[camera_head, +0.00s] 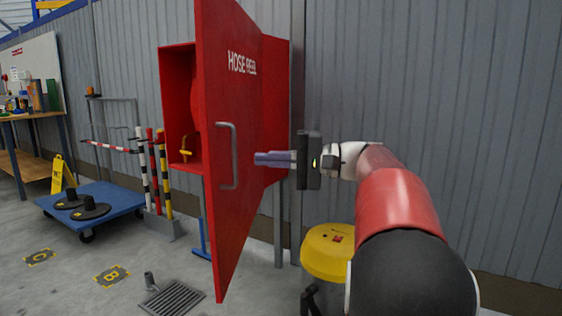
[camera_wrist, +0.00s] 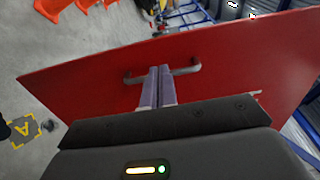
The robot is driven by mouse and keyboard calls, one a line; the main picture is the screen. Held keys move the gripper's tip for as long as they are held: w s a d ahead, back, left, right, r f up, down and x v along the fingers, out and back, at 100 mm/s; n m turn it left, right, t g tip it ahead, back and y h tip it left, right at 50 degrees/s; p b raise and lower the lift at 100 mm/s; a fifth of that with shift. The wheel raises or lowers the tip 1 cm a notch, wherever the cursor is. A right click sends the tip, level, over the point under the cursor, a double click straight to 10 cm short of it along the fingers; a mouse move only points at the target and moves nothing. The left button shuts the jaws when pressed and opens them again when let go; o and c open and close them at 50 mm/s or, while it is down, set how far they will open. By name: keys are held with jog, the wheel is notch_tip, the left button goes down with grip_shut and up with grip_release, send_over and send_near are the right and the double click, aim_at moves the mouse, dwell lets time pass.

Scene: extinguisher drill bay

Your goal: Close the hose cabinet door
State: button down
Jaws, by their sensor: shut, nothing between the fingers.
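The red hose cabinet (camera_head: 178,105) stands against the grey wall with its door (camera_head: 240,105) swung wide open toward me. The door bears the words HOSE REEL and a grey bar handle (camera_head: 233,157). My gripper (camera_head: 257,158) is shut and empty, just to the right of the handle in the head view. In the wrist view my shut fingers (camera_wrist: 158,72) point at the red door (camera_wrist: 95,75), in front of the handle (camera_wrist: 187,70) and overlapping its middle. I cannot tell whether they touch it. Inside the cabinet a yellow valve (camera_head: 186,148) shows; the door hides much of the interior.
A blue trolley (camera_head: 105,205) and striped posts (camera_head: 154,170) stand left of the cabinet. A floor drain (camera_head: 172,298) lies below the door. A workbench (camera_head: 28,116) is at the far left.

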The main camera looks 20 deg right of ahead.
aim_at(212, 158)
jog(key=x, duration=0.8)
jog(key=shift+w+a+p, duration=0.15)
jog(key=shift+a+p, duration=0.05)
jog(key=shift+p, duration=0.15)
jog(key=shift+a, duration=0.1)
